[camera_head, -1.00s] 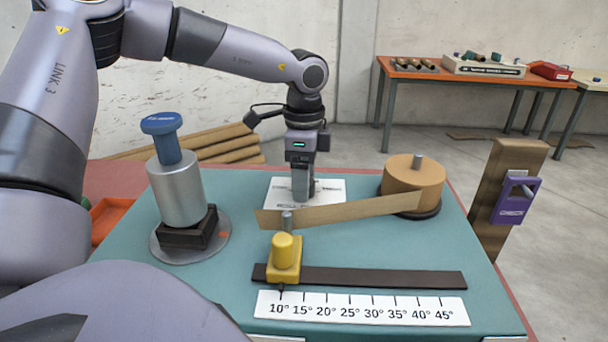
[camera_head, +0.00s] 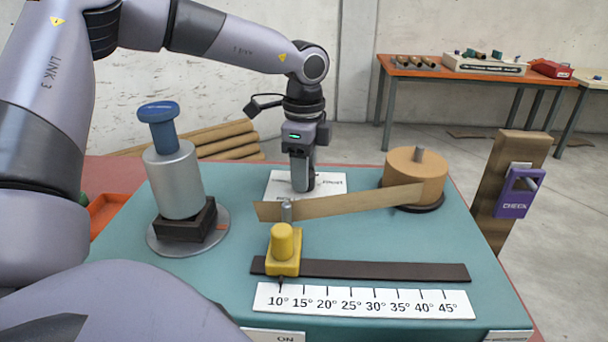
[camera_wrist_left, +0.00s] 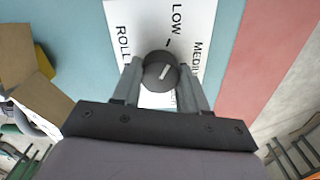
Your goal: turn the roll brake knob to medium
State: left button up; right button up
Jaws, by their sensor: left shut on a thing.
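The roll brake knob (camera_wrist_left: 153,76) is a dark round knob with a white pointer line, standing on a white label plate (camera_wrist_left: 141,18). In the left wrist view it sits between the two fingers of my left gripper (camera_wrist_left: 162,80), which is shut on it. The pointer line slants toward the upper right, on the side of the MEDIUM word. LOW and a dark tick show above the knob; the rest of the label is partly hidden. In the head view my left gripper (camera_head: 301,180) points down at the plate (camera_head: 328,184) and hides the knob. My right gripper is not in view.
A cardboard roll (camera_head: 416,172) with a brown strip (camera_head: 350,202) is right of the gripper. A yellow slider (camera_head: 284,250) stands in front near 10° on the angle scale (camera_head: 365,302). A silver cylinder with a blue handle (camera_head: 178,182) stands left. A purple tag (camera_head: 517,192) is at right.

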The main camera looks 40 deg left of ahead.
pick_arm(q)
jog(key=shift+f+m+b, duration=0.2)
jog(key=shift+m+b, duration=0.55)
jog(key=shift+m, duration=0.15)
jog(key=shift+m+b, duration=0.35)
jog(key=shift+m, duration=0.15)
jog(key=m+b, duration=0.2)
jog(key=m, duration=0.2)
jog(key=shift+r, duration=0.15)
jog(key=shift+m+b, duration=0.4)
jog(key=shift+m, duration=2.4)
jog(key=o, duration=1.1)
jog(key=shift+c, duration=0.2)
jog(key=shift+r, duration=0.15)
